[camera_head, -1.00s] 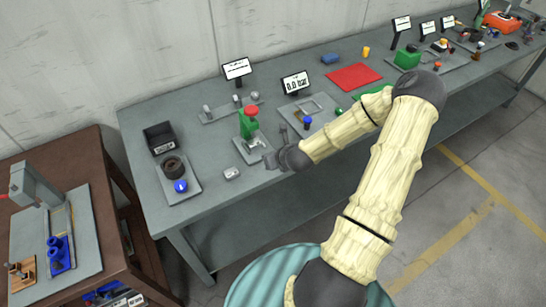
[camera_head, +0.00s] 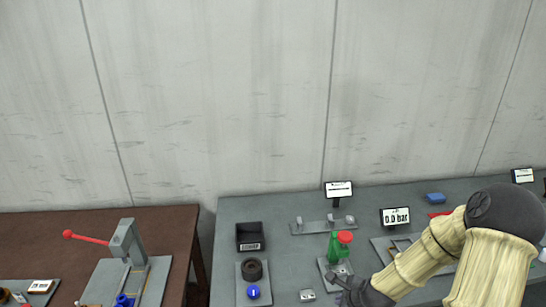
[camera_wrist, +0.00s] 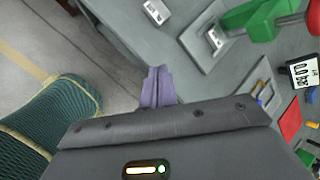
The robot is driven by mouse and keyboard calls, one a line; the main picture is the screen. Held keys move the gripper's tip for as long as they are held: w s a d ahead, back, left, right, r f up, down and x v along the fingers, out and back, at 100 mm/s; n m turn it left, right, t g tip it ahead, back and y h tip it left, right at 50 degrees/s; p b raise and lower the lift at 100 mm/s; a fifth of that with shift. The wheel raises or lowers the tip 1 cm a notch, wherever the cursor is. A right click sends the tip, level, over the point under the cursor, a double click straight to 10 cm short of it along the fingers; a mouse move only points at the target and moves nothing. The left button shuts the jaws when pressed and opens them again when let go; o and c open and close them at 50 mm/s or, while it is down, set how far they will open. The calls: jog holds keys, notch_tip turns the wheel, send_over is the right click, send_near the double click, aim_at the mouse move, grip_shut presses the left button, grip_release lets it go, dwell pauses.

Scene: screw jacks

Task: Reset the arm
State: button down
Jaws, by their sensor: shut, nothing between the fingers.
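My gripper (camera_head: 342,288) is at the lower right of the head view, at the front part of the grey table (camera_head: 225,270). In the wrist view my gripper (camera_wrist: 158,88) shows its two fingers together, with nothing between them. It is just right of a small light block (camera_head: 307,295) and in front of a green device with a red knob (camera_head: 339,246). The block (camera_wrist: 156,11) and the green device (camera_wrist: 255,18) also show in the wrist view, apart from the fingers. My arm reaches in from the right, covering part of the table.
A black bin (camera_head: 249,236) and a plate with a dark ring and blue knob (camera_head: 252,284) stand on the table's left. A brown table (camera_head: 180,225) with a red-handled press (camera_head: 125,240) is further left. A "0.0 bar" display (camera_head: 395,217) stands behind my arm.

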jog(key=s+a+r+n+g+h, duration=0.1)
jog(key=s+a+r+n, duration=0.1)
jog(key=s+r+n, duration=0.4)
jog(key=s+a+r+n+g, duration=0.2)
jog(key=s+r+n, duration=0.5)
jog(key=n, duration=0.9)
jog(key=shift+s+r+g+h, duration=0.15)
jog(key=shift+r+g+h, duration=0.2)
jog(key=shift+r, duration=0.5)
jog(key=shift+a, duration=0.1)
